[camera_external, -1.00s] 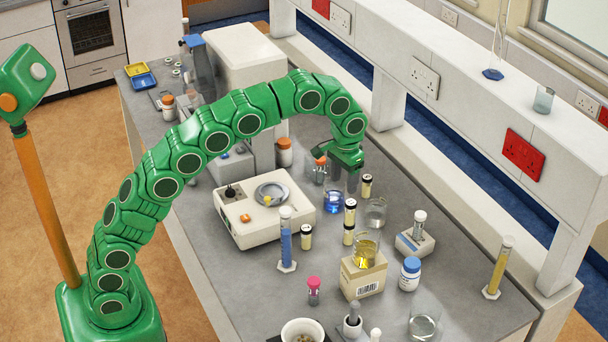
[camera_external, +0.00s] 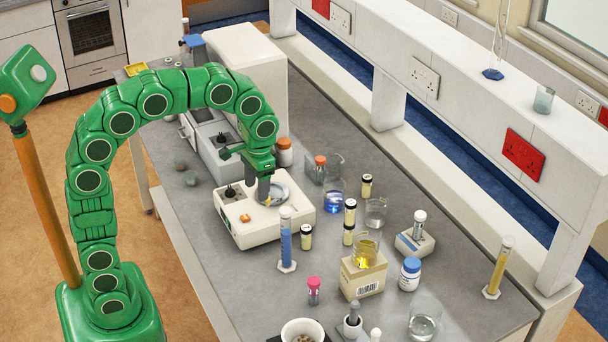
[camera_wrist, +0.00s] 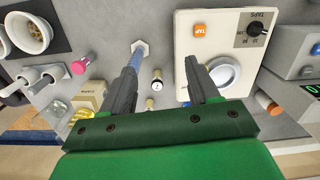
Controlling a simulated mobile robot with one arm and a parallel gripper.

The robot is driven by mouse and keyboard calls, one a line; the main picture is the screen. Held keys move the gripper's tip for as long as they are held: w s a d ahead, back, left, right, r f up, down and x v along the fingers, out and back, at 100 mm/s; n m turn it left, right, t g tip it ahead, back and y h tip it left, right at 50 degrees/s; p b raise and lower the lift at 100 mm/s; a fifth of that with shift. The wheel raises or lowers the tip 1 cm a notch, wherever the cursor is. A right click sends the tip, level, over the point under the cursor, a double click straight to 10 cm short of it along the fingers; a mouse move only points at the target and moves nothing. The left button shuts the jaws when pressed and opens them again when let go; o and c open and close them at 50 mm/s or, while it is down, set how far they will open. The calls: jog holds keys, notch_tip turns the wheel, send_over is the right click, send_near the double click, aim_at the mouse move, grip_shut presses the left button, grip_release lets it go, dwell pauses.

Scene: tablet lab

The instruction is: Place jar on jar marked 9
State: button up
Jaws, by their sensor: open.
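Small cream jars with black lids stand on the grey bench: one at the back (camera_external: 367,186), one in the middle (camera_external: 350,212), one just below it in the picture (camera_external: 348,236), and one beside the white device (camera_external: 306,237). I cannot tell whether the middle two are stacked or one behind the other. Their numbers are too small to read. My gripper (camera_external: 266,192) is open and empty above the white device, left of the jars. In the wrist view my gripper (camera_wrist: 160,66) has its fingers apart; a dark-lidded jar (camera_wrist: 156,85) shows between them, below and apart.
The white device (camera_external: 262,222) has a round metal pan. A measuring cylinder with blue liquid (camera_external: 286,243) stands near its front corner. A blue-liquid beaker (camera_external: 334,198), a clear beaker (camera_external: 376,212) and a yellow-liquid beaker on a box (camera_external: 363,280) crowd around the jars.

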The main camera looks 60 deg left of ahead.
jog(key=s+a+f, duration=0.1)
jog(key=s+f, duration=0.3)
jog(key=s, duration=1)
jog(key=s+a+f+m, duration=0.1)
jog(key=s+f, duration=0.3)
jog(key=s, duration=1.1)
jog(key=shift+g, duration=0.4)
jog(key=shift+f, duration=0.1)
